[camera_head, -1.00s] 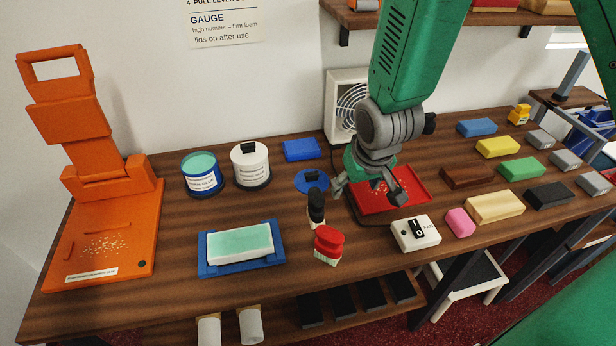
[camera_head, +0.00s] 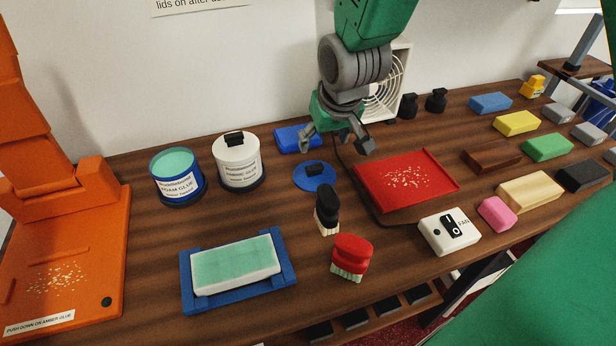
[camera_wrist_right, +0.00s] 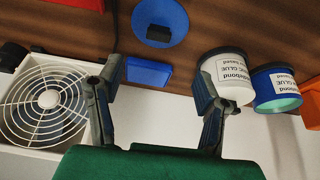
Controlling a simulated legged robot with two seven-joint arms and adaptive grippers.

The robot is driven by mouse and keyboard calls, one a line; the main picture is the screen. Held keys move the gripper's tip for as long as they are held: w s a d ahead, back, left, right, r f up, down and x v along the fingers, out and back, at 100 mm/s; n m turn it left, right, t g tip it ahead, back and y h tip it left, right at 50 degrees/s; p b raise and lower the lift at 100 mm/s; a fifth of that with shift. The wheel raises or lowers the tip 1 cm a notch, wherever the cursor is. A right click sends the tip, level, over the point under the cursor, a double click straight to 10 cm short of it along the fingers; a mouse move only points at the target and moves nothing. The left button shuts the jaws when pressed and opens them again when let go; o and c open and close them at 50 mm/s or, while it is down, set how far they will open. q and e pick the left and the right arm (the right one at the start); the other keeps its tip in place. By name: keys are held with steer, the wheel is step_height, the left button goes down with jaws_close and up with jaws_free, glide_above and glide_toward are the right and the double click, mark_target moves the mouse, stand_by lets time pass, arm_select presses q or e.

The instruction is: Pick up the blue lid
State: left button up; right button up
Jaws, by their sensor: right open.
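The blue lid (camera_head: 315,177) is a flat round disc with a black knob, lying on the wooden table in front of the blue block. It also shows at the top of the right wrist view (camera_wrist_right: 160,20). My right gripper (camera_head: 334,150) is open and empty, above the table just behind and to the right of the lid, apart from it. In the right wrist view its two fingers (camera_wrist_right: 158,88) are spread wide, with the blue block (camera_wrist_right: 147,72) seen between them. The open blue glue pot (camera_head: 177,178) stands left of the lid. My left gripper is not in view.
A white glue pot with a lid (camera_head: 238,165) stands left of the blue lid. A black-handled brush (camera_head: 326,205) and a red-handled brush (camera_head: 351,256) stand in front. A red tray (camera_head: 375,189) lies to the right, and a white fan (camera_head: 385,85) stands behind.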

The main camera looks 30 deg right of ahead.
mark_target(315, 167)
steer(key=x, duration=0.8)
steer(key=shift+d+f+b, duration=0.1)
steer(key=shift+d+b, duration=0.1)
steer(key=shift+b, duration=0.1)
steer(key=shift+x, duration=2.75)
steer(key=shift+w, duration=0.1)
steer(key=c, duration=1.2)
